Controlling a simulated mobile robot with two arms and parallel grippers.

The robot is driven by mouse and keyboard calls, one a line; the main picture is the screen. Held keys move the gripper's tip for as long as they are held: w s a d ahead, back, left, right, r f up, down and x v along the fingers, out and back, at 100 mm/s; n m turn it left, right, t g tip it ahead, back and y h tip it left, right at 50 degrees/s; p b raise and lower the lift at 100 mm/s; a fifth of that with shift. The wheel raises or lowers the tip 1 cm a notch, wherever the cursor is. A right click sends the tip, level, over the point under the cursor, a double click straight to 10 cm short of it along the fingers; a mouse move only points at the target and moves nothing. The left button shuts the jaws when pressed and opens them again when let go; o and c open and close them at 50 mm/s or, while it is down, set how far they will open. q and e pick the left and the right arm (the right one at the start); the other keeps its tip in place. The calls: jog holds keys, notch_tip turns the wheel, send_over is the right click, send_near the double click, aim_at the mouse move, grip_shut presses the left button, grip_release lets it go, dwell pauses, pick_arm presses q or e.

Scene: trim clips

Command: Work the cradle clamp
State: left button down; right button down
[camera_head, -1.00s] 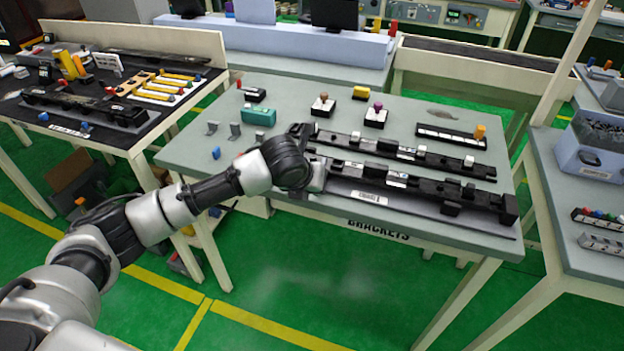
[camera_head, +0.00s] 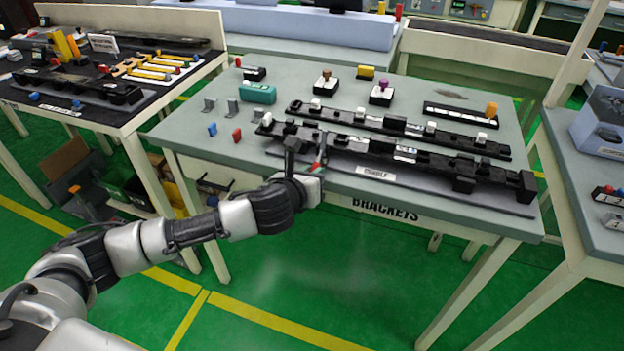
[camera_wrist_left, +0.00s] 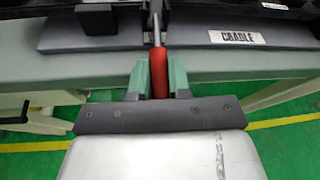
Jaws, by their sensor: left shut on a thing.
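The cradle (camera_head: 420,185) is a grey base with a long black rail on it, along the front of the bench; its label also shows in the wrist view (camera_wrist_left: 237,37). At its left end is the dark clamp (camera_head: 291,143), whose thin metal lever ends in a red handle (camera_wrist_left: 159,72). The lever points out toward the bench's front edge. My left gripper (camera_head: 314,176) is shut on the red handle, with one green finger (camera_wrist_left: 159,80) on each side of it. In the head view the gripper mostly hides the handle. My right gripper is not in view.
A second black rail (camera_head: 470,138) lies behind the cradle. Small blue (camera_head: 212,129) and red (camera_head: 237,135) pieces, grey brackets (camera_head: 209,106) and a teal block (camera_head: 258,93) stand to the left. The floor before the bench is clear.

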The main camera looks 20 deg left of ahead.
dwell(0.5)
pick_arm(q)
jog(key=c, duration=1.1)
grip_release()
jog(key=shift+s, duration=0.1)
jog(key=v, duration=1)
jog(key=shift+s, duration=0.3)
jog(key=shift+f, duration=0.1)
